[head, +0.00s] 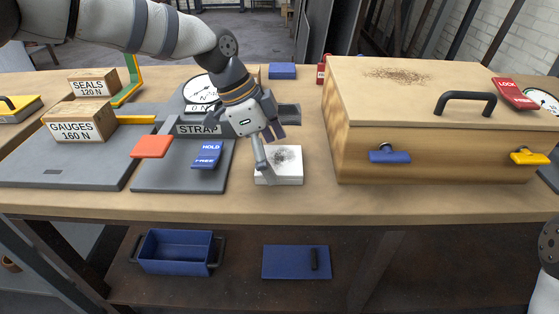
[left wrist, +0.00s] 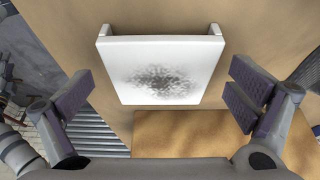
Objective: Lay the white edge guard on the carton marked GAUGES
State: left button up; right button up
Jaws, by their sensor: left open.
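The white edge guard (head: 286,176) lies on the table at the front edge, with a dark speckled smudge on its top. In the left wrist view the guard (left wrist: 120,60) has two short lugs along its far side. My left gripper (head: 272,140) is open just above the guard, with a finger covering part of its left side in the head view. In the wrist view its fingers (left wrist: 162,98) stand wide on either side of the guard, holding nothing. The carton marked GAUGES (head: 75,131) stands on a grey plate at the left. My right gripper is out of view.
The SEALS carton (head: 93,86) stands behind the GAUGES carton. Right of it are a red tab (head: 151,146), a blue HOLD/FREE tab (head: 207,155) and a dial (head: 199,93). A large wooden chest (head: 365,150) stands right of the guard. A blue bin (head: 177,267) sits below.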

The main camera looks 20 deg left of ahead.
pick_arm(q)
jog(key=shift+r, duration=0.1)
jog(key=c, duration=1.3)
jog(key=shift+c, duration=0.2)
